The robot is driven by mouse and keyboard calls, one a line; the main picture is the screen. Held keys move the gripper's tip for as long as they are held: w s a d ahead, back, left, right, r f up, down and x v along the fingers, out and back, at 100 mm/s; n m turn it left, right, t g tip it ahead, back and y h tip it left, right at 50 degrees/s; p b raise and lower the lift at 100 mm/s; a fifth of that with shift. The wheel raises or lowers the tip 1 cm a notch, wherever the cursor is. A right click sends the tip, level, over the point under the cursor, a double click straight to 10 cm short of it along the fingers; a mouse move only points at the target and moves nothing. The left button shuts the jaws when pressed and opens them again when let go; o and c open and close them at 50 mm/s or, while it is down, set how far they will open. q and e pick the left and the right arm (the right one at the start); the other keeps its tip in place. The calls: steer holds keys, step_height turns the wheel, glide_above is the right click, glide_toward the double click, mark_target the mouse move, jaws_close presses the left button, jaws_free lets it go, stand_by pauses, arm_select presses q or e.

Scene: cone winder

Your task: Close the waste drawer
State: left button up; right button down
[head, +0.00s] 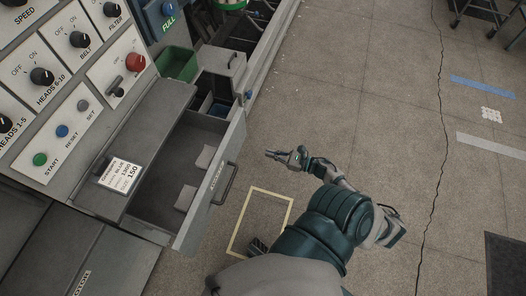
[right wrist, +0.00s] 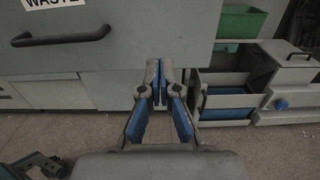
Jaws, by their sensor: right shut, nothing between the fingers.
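The waste drawer (head: 190,230) stands pulled out from the grey machine in the head view. Its inside shows, with pale flat pieces in it. The dark bar handle (head: 228,184) is on its outer face. In the right wrist view the drawer front (right wrist: 125,45) fills the upper left, with a WASTE label and the handle (right wrist: 60,38). My right gripper (head: 270,155) is shut and empty, to the right of the drawer front and apart from its handle. Its closed fingertips (right wrist: 160,66) point at the front's right part in the wrist view. I cannot make out my left gripper.
The control panel (head: 72,85) with knobs and buttons stands above the drawer. A green bin (head: 177,63) and a smaller open compartment (head: 217,105) are beyond it. A yellow outline (head: 285,192) marks the floor. The floor (head: 370,100) on the right is mostly clear.

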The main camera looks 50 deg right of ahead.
mark_target(237, 144)
steer(key=x, duration=1.1)
steer(key=shift+w, duration=0.45)
arm_select(q)
steer(key=shift+f, duration=0.45)
arm_select(e)
steer(key=shift+w+a, duration=0.1)
